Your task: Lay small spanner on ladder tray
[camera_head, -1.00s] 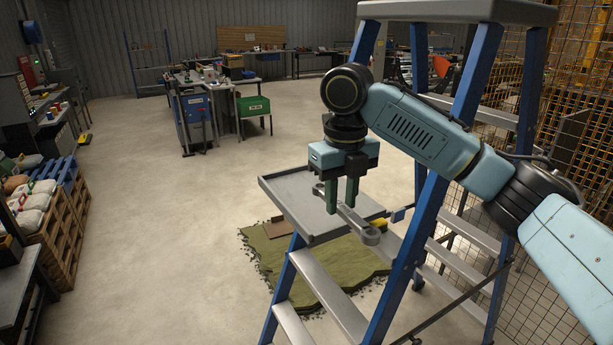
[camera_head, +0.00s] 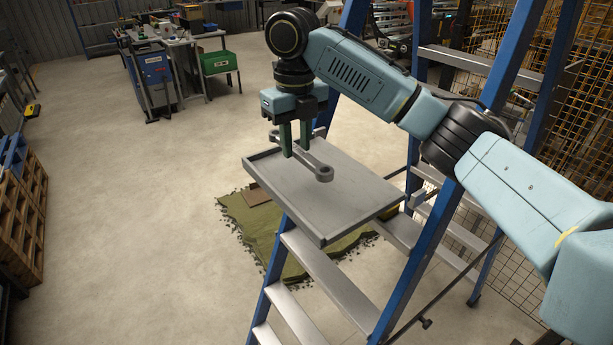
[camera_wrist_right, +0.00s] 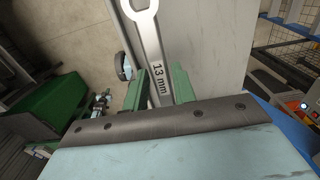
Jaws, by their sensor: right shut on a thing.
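The small spanner (camera_head: 316,164) is a grey metal tool with a ring end toward the lower right in the head view. My right gripper (camera_head: 294,152) points down and is shut on its shaft. The ladder tray (camera_head: 340,222) is a grey, shallow-rimmed tray on the blue stepladder. The spanner is over the tray's far left part; I cannot tell whether it touches. My left gripper is not in view.
The blue stepladder (camera_head: 372,270) with grey steps stands at the centre right. A green turf piece (camera_head: 262,222) lies on the floor below the tray. Wooden pallets (camera_head: 18,225) stand at the left. The tray's near and right surface is clear.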

